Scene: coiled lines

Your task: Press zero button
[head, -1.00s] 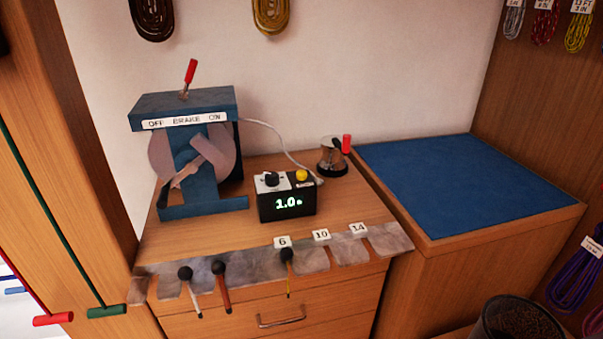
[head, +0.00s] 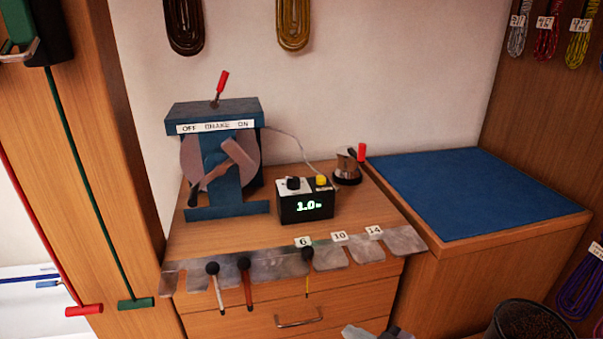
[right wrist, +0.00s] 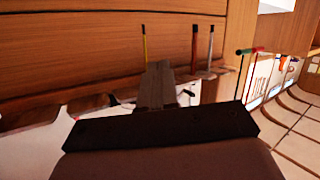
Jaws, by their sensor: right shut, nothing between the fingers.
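My right gripper (head: 375,332) just shows at the bottom edge of the head view, in front of the drawers and well short of the box. In the right wrist view its fingers (right wrist: 157,70) are shut and empty, near the tool rack. My left gripper is not in view.
A blue brake device (head: 212,160) with a red-tipped lever stands left of the box. A metal rack (head: 280,263) with hanging tools lines the front edge. A blue mat (head: 470,195) lies bare at right.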

